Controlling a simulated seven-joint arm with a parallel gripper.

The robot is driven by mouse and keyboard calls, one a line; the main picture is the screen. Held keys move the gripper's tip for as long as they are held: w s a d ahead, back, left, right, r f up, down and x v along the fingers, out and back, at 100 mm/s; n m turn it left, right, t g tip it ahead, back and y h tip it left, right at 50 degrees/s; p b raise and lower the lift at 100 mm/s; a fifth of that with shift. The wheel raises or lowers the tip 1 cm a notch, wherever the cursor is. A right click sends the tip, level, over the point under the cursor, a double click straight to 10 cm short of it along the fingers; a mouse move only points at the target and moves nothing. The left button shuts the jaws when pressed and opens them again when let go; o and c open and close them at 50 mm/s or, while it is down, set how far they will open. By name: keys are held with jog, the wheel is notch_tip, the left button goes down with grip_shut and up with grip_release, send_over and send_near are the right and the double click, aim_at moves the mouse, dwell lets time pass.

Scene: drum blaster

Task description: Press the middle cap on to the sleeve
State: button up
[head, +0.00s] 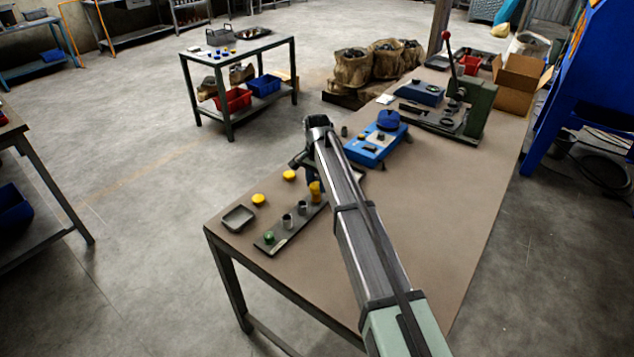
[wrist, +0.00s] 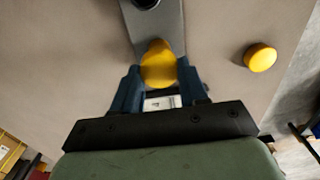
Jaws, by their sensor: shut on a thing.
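My gripper (head: 312,183) is over the right end of a dark plate (head: 284,239) on the workbench. In the wrist view, its dark blue fingers (wrist: 158,78) are shut on a yellow cap (wrist: 157,62), which also shows in the head view (head: 315,191). I cannot tell whether this cap touches a sleeve under it. Two open grey sleeves, one (head: 287,221) and another (head: 302,208), stand on the plate, and a green cap (head: 268,237) is at its left end. Two yellow caps lie on the bench, one (head: 258,199) and another (head: 290,175) nearer my gripper.
A shallow grey tray (head: 238,218) sits near the bench's left corner. A blue fixture (head: 375,146) with a dark blue round top stands beyond my arm, and a green press (head: 478,110) with a red-knobbed lever is further back. Bare bench top (head: 440,200) lies right of my arm.

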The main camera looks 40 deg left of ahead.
jog(key=shift+f, duration=0.75)
dwell(1.6)
jog(key=o, duration=1.1)
jog(key=c, duration=0.3)
jog(key=shift+r, duration=0.15)
jog(key=shift+r, duration=2.35)
